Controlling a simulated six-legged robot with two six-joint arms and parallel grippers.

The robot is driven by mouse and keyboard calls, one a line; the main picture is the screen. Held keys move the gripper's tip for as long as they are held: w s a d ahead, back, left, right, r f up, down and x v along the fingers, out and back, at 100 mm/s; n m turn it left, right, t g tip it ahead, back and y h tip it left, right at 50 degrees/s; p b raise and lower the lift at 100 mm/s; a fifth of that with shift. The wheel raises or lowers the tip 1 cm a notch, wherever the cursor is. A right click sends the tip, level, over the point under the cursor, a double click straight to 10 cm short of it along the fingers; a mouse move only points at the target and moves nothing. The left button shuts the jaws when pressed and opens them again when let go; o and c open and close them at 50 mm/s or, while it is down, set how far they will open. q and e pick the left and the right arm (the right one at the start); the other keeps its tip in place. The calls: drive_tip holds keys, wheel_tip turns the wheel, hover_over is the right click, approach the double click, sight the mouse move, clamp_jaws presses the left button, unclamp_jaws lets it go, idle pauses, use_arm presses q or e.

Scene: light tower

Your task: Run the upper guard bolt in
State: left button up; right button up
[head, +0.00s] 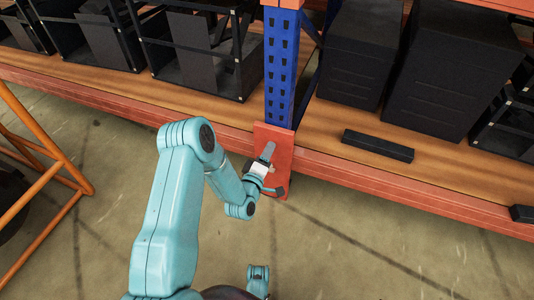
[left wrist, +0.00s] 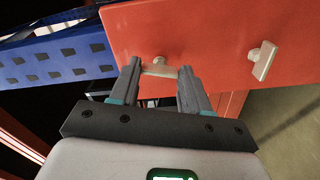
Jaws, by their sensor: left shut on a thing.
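The orange-red guard plate (head: 284,140) stands at the foot of the blue upright (head: 281,70). In the left wrist view the guard plate (left wrist: 215,30) fills the upper right. The upper guard bolt (left wrist: 160,69) has a pale T-shaped head and sits at the plate, between my fingertips. My left gripper (left wrist: 161,75) is shut on this bolt head. In the head view my left gripper (head: 267,156) is at the plate's face and hides the bolt. A second pale bolt (left wrist: 262,61) stands out of the plate to the right, apart from the gripper. My right gripper is not in view.
Orange beams (head: 400,190) with wooden shelving run to both sides of the upright. Black crates (head: 205,50) and dark bins (head: 450,65) stand on the shelf. A black bar (head: 377,146) lies near the shelf edge. An orange frame (head: 40,165) stands at left. The floor in front is clear.

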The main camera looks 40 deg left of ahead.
use_arm(q)
drive_tip(key=m, duration=2.9)
drive_tip(key=shift+s+a+f, duration=0.1)
drive_tip(key=shift+f, duration=0.05)
idle(0.4)
drive_tip(key=o, duration=1.1)
drive_tip(key=shift+c, duration=0.2)
